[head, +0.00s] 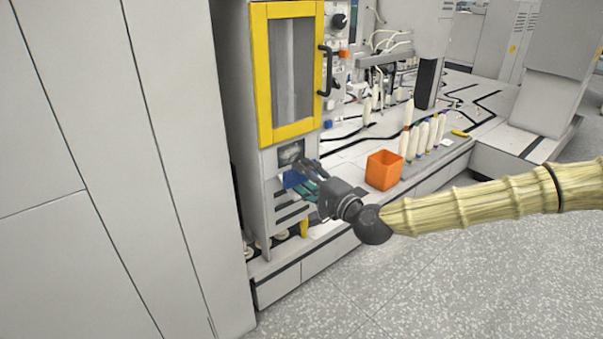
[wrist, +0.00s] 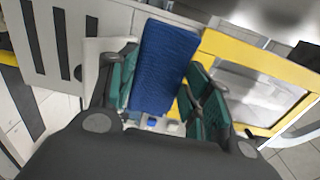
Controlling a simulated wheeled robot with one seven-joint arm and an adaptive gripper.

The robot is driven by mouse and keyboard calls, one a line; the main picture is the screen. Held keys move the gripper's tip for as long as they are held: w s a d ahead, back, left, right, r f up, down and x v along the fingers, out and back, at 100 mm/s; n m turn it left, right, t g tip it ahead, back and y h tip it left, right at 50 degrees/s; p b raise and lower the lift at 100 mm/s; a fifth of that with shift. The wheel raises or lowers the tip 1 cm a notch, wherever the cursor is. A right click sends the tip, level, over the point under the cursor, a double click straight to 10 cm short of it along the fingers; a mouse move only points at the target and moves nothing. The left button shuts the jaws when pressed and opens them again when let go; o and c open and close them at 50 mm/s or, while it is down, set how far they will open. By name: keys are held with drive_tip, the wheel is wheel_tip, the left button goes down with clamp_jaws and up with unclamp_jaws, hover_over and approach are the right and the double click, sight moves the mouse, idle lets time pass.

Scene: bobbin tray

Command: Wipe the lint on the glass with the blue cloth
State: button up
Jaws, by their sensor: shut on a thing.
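My gripper (head: 308,181) is shut on the blue cloth (head: 292,179), in front of the grey cabinet just below its small dark window (head: 291,153). In the wrist view the cloth (wrist: 165,62) spreads flat between the two teal-padded fingers of my gripper (wrist: 160,100) and extends beyond them. The yellow-framed glass door (head: 292,75) is above the gripper in the head view. Part of its glass (wrist: 255,88) shows right of the cloth in the wrist view. Pale patches show on the glass, but I cannot tell lint from reflection. Whether the cloth touches the cabinet is unclear.
A black handle (head: 326,72) sticks out at the door's right edge. An orange bin (head: 384,170) stands on the ledge right of my gripper. Several pale bobbins (head: 422,137) stand beyond it. The floor in front is clear.

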sight(303, 149)
drive_tip(key=shift+w, duration=0.1)
drive_tip(key=shift+b+x, duration=0.5)
drive_tip(key=shift+x, duration=3)
drive_tip(key=shift+w+a, duration=0.35)
drive_tip(key=shift+a, duration=0.15)
drive_tip(key=shift+w+d+b, duration=0.45)
drive_tip(key=shift+w+d, duration=0.3)
drive_tip(key=shift+d, duration=0.2)
drive_tip(key=shift+w+d+b, duration=0.4)
drive_tip(key=shift+w+d, duration=0.3)
drive_tip(key=shift+d, duration=0.25)
drive_tip(key=shift+w+d+b, duration=1.1)
drive_tip(key=shift+w+d, duration=0.5)
drive_tip(key=shift+d, duration=0.2)
drive_tip(key=shift+w+f, duration=0.1)
drive_tip(key=shift+a, duration=0.15)
